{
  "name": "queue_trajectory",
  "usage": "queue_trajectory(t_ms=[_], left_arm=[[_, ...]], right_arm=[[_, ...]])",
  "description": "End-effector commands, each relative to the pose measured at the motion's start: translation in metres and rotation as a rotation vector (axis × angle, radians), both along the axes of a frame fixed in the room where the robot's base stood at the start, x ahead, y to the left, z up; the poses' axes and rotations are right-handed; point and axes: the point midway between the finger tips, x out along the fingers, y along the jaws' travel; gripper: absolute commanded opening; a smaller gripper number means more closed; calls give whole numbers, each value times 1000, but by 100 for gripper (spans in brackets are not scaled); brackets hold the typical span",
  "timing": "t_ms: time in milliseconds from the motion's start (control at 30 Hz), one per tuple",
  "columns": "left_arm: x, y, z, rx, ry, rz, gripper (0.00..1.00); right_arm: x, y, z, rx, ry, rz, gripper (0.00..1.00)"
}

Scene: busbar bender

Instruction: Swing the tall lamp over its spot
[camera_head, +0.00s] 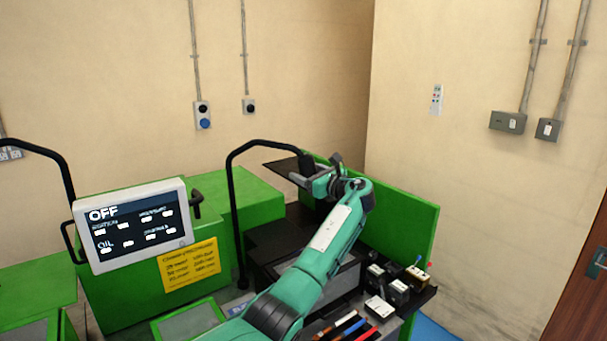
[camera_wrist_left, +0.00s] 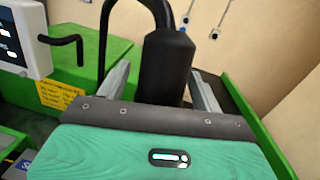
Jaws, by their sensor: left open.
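The tall lamp (camera_head: 232,190) is a black bent pipe that rises beside the green machine and arches to the right. Its dark cylindrical head (camera_head: 306,166) hangs at the end of the arch. My left gripper (camera_head: 320,175) is open at the lamp head. In the left wrist view the lamp head (camera_wrist_left: 166,62) stands between the two grey fingers of my left gripper (camera_wrist_left: 160,85), with visible space at the sides. The lower end of the head is hidden behind the gripper body. My right gripper is not in view.
A screen reading OFF (camera_head: 137,224) and a yellow notice (camera_head: 189,266) are on the left. A green panel (camera_head: 400,225) stands behind my left arm. Small boxes and coloured markers (camera_head: 397,290) lie on a dark shelf below it. Another black bent pipe (camera_head: 55,160) rises at far left.

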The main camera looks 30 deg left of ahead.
Motion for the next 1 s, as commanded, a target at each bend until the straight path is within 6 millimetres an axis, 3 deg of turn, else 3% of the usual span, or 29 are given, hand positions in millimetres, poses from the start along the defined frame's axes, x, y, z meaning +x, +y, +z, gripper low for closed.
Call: queue_trajectory(t_ms=[300,500,1000], left_arm=[[-21,-71,-7,-1,-2,-3,67],[-30,-99,-7,-1,-1,-1,67],[-33,-110,-5,-1,0,1,67]], right_arm=[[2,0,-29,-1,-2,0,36],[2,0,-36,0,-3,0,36],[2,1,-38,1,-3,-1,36]])
